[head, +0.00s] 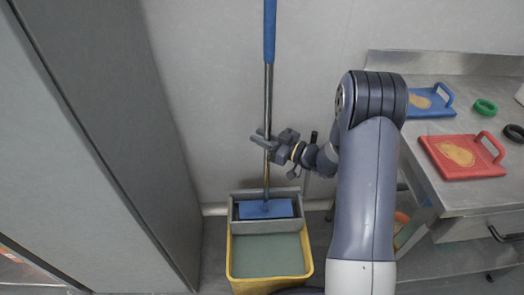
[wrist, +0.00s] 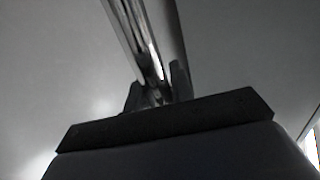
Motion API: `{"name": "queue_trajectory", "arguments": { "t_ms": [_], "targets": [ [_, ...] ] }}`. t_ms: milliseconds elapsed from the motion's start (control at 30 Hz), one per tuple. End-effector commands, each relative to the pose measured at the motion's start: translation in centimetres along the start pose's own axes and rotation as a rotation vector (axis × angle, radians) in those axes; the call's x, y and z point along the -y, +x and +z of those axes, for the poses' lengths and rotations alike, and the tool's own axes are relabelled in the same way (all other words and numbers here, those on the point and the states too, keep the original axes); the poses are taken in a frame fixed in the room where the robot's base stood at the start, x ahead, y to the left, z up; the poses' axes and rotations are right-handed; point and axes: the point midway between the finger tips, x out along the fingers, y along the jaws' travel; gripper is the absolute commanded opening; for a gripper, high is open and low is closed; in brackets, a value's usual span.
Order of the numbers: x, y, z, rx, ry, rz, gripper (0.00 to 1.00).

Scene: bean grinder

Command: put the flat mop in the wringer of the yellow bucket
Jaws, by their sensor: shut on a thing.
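The flat mop stands upright, with a blue grip at the top of its metal pole (head: 268,100) and a flat blue head (head: 265,209) at the bottom. The mop head appears within the grey wringer (head: 238,226) at the back of the yellow bucket (head: 229,262); whether it rests on the wringer's floor I cannot tell. The bucket holds greenish-grey water. My gripper (head: 264,141) is shut on the pole at mid-height, well above the bucket. In the wrist view the pole (wrist: 138,38) runs up from between the fingers (wrist: 157,92).
A steel table (head: 440,200) stands at the right, with a red tray (head: 440,160), a blue tray (head: 420,112), a green ring (head: 484,107) and a dark ring (head: 514,133). A tall grey panel (head: 110,120) closes off the left. A wall is close behind the bucket.

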Motion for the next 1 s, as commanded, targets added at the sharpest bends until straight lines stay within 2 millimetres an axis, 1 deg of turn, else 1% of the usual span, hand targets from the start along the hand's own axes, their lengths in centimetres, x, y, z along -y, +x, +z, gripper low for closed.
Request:
{"name": "queue_trajectory", "arguments": {
  "t_ms": [167,333,400,633,767,800,1000],
  "targets": [
    [0.0,0.0,1.0,-0.003,-0.001,0.0,0.0],
    [0.0,0.0,3.5,-0.002,0.001,0.0,0.0],
    [0.0,0.0,4.2,-0.002,0.0,0.001,0.0],
    [-0.1,0.0,4.2,-0.003,-0.002,0.001,0.0],
    [0.0,0.0,4.6,-0.003,-0.002,0.0,0.0],
    [0.0,0.0,4.7,-0.001,-0.001,0.0,0.23],
    [0.0,0.0,4.6,-0.001,-0.001,0.0,0.39]
  ]
}}
